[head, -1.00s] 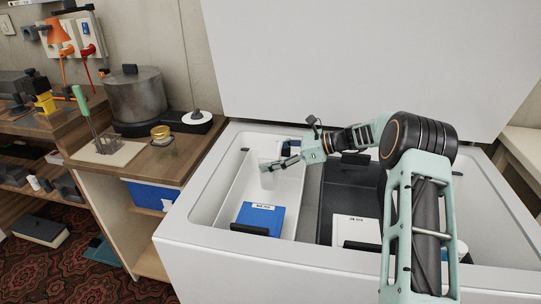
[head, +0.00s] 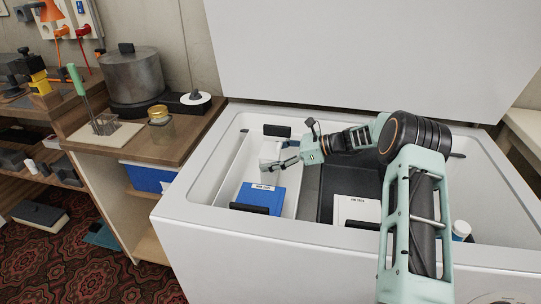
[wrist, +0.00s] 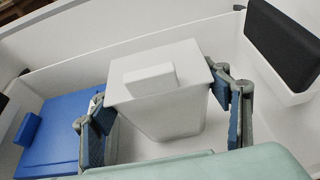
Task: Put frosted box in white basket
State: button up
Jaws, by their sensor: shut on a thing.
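The frosted box (wrist: 165,88) is a pale tapered box with a lid and a raised lid handle. In the wrist view it stands between the two fingers of my gripper (wrist: 165,122), which is shut on it. In the head view my gripper (head: 276,166) is inside the left part of the chest, over the white basket (head: 232,168); the box is hard to make out there. The basket also shows in the wrist view (wrist: 75,58), around and below the box. I cannot tell whether the box touches the basket floor.
A blue box (head: 262,197) lies in the front of the basket, close to my gripper. Black handles (head: 277,130) sit on the basket's ends. A dark divider (head: 345,185) and a white-lidded box (head: 356,210) are to the right. The chest lid (head: 370,60) stands open behind.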

jog(key=shift+f, duration=0.25)
dwell(0.5)
jog(key=o, duration=1.5)
jog(key=shift+c, duration=0.2)
jog(key=shift+r+p, duration=3.7)
jog(key=shift+r, duration=1.3)
jog(key=p+v, duration=0.5)
jog(key=v, duration=0.7)
